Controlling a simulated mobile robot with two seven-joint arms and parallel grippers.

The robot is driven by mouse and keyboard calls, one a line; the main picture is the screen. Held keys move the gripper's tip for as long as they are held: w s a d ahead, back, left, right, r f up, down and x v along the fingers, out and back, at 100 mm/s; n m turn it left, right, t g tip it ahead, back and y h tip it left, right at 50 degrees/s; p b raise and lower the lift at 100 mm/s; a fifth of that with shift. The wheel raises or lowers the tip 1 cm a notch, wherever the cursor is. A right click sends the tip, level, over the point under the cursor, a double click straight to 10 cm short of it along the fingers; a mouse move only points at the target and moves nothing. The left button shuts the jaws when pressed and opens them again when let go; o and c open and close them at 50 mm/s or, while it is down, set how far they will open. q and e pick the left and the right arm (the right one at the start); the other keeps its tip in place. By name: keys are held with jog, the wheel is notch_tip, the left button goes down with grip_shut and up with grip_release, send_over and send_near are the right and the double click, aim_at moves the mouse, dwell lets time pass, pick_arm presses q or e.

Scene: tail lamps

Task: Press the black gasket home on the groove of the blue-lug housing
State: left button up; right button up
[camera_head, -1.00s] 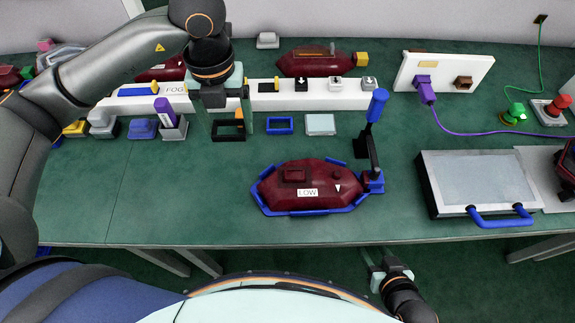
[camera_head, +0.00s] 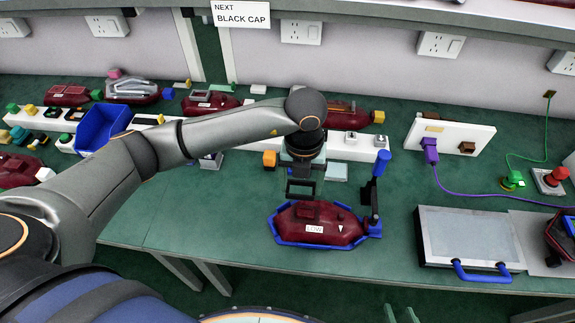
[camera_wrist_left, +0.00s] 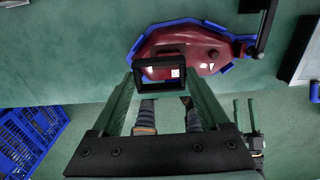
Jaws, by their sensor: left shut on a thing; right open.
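The black gasket (camera_head: 301,187) is a rectangular frame. My left gripper (camera_head: 300,181) is shut on it and holds it just beyond the maroon housing; in the left wrist view the gasket (camera_wrist_left: 160,61) overlaps the housing (camera_wrist_left: 205,52). The housing (camera_head: 340,230), labelled LOW, sits in a blue cradle (camera_head: 283,241) with a blue block (camera_head: 374,229) at its right end; I cannot tell whether that is its lug. The gasket looks apart from the housing. The groove is not clear. My right gripper (camera_head: 401,314) is open and empty, low at the front edge.
A clamp with a blue handle (camera_head: 381,163) stands at the housing's right end. A blue-handled case (camera_head: 467,236) lies farther right. A white rail (camera_head: 345,149) and a blue bin (camera_head: 102,129) are behind. The table left of the cradle is clear.

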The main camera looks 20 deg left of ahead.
aim_at(305, 212)
pick_arm(q)
jog(key=shift+s+d+f+p, duration=0.1)
jog(key=shift+s+d+p, duration=0.1)
jog(key=shift+d, duration=0.3)
jog(key=shift+s+d+f+p, duration=0.1)
jog(key=shift+d+p, duration=0.05)
jog(key=shift+d, duration=0.3)
pick_arm(e)
jog(key=shift+s+d+r, duration=0.45)
jog(key=shift+s+r, duration=0.05)
jog(key=shift+r, duration=0.1)
jog(key=shift+w, duration=0.1)
jog(key=shift+f, duration=0.1)
pick_arm(q)
jog(key=shift+f+b, duration=2.4)
jog(key=shift+f, duration=0.45)
pick_arm(e)
jog(key=shift+f, duration=2.25)
pick_arm(q)
jog(key=shift+f+b, duration=1)
jog(key=shift+f, duration=0.15)
pick_arm(e)
jog(key=shift+f, duration=1)
pick_arm(q)
jog(key=o, duration=1.1)
jog(key=shift+o, duration=0.2)
